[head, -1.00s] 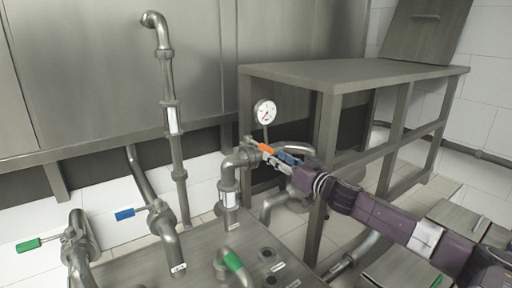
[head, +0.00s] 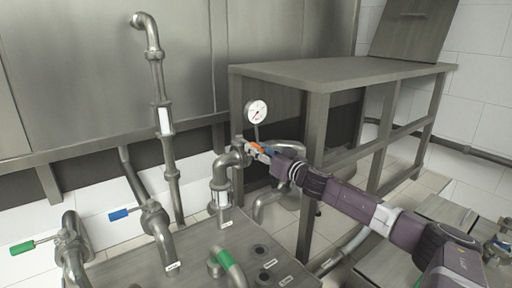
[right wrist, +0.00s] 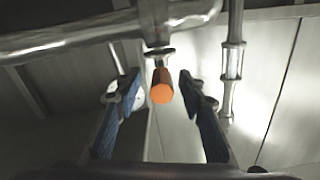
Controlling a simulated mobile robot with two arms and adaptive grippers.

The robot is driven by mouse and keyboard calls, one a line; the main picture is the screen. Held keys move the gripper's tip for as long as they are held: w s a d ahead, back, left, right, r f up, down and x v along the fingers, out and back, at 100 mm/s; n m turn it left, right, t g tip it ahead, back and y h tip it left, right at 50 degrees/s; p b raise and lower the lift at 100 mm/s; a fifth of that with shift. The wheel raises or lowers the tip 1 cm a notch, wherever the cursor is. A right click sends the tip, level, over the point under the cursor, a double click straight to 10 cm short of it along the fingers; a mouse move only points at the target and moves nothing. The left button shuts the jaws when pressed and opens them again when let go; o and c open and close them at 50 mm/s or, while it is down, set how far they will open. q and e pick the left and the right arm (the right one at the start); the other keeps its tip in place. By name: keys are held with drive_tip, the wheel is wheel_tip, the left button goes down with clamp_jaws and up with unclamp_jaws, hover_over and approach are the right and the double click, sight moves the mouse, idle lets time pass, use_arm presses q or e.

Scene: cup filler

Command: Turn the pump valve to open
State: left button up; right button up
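The valve handle with an orange grip (head: 256,147) sits on the pipework below the round pressure gauge. In the right wrist view its orange end (right wrist: 162,93) points toward the camera. My right gripper (head: 263,150) is at this handle in the head view and partly covers it. In the right wrist view my right gripper (right wrist: 158,86) is open, with one blue-padded finger on each side of the orange grip. Gaps show on both sides, so the fingers do not grip it. My left gripper is not in view.
A green-handled valve (head: 22,247) and a blue-handled valve (head: 120,214) stand at left. Another green handle (head: 230,262) is on the metal base plate (head: 205,254). The gauge (head: 256,112) is just above the orange handle. A metal table (head: 335,75) stands behind my right arm.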

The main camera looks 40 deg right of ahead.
drive_tip(key=shift+w+r, duration=0.15)
drive_tip(key=shift+w, duration=0.4)
clamp_jaws()
